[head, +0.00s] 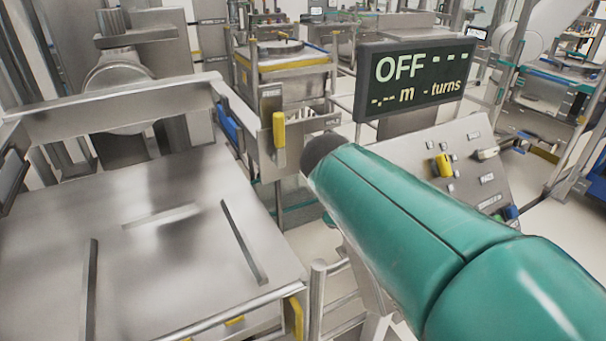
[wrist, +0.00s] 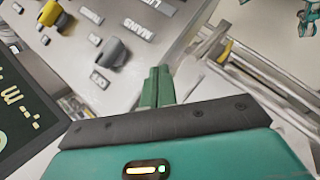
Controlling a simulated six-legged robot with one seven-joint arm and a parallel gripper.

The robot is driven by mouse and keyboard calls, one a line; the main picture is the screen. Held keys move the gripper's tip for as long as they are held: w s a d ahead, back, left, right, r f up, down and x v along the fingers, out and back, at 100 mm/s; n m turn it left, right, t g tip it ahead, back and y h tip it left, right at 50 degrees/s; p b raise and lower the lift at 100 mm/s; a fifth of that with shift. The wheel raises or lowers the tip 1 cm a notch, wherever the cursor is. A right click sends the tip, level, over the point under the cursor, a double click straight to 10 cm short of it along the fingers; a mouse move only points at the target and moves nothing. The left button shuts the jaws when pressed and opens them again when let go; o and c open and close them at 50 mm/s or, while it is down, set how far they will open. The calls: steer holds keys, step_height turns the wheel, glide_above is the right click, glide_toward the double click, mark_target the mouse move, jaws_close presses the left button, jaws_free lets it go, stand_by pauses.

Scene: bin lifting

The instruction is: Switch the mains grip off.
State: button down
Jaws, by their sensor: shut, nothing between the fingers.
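The mains grip is a grey turning handle (wrist: 112,52) on the sloped panel, beside the label that reads MAINS (wrist: 137,30) in the wrist view. Small labels sit around it, too blurred to read surely, so I cannot tell its setting. In the head view my green arm hides the gripper and part of the panel.
A yellow handle (wrist: 52,14) is on the same panel, also in the head view (head: 444,164). A dark display (head: 414,80) above the panel reads OFF, with dashes for metres and turns. A steel table (head: 170,235) stands at left. Metal rails (wrist: 250,75) run beside the panel.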

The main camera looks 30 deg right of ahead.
steer(key=shift+s+a+r, duration=0.75)
steer(key=shift+s+a, duration=0.2)
steer(key=shift+s, duration=0.1)
steer(key=shift+a, duration=0.1)
